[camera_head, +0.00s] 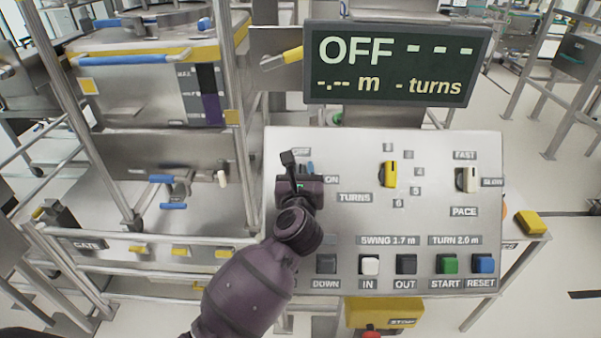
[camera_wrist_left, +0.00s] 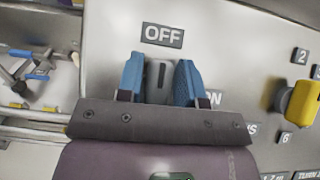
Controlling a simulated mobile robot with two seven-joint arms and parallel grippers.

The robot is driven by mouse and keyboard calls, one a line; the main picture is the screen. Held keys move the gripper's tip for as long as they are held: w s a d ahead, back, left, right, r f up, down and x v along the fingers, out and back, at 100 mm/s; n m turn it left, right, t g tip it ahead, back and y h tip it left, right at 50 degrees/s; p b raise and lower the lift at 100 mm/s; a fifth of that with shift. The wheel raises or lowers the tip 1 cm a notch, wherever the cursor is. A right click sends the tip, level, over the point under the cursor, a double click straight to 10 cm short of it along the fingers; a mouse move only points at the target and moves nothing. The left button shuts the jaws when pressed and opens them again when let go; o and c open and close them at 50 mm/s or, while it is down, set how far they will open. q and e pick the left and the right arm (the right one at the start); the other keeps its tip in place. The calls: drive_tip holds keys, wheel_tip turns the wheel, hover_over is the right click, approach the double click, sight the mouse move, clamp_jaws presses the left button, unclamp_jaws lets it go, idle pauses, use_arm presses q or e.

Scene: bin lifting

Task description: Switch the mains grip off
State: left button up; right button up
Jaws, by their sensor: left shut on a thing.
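The mains grip (camera_wrist_left: 159,80) is a grey knob with a dark line on it. In the left wrist view it sits just below the OFF label (camera_wrist_left: 162,35), and its line points up toward that label. The ON label (camera_wrist_left: 213,98) is partly hidden to the right. My left gripper (camera_wrist_left: 160,84) has its two blue fingers on either side of the grip and is shut on it. In the head view my left gripper (camera_head: 300,170) covers the grip at the panel's upper left. The display (camera_head: 397,65) reads OFF with dashes. My right gripper is not in view.
The sloped panel (camera_head: 340,215) carries a yellow TURNS knob (camera_head: 389,174), a pale PACE knob (camera_head: 466,179) and a row of buttons along its lower edge. A yellow STOP box (camera_head: 383,313) hangs below. A railed metal frame (camera_head: 239,150) stands at left.

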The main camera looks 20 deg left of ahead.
use_arm(q)
drive_tip(key=shift+f, duration=0.2)
drive_tip(key=o, duration=0.8)
drive_tip(key=shift+c, duration=0.2)
drive_tip(key=shift+r, duration=0.1)
drive_tip(key=b+v, duration=0.1)
drive_tip(key=v, duration=1)
drive_tip(key=shift+a, duration=0.15)
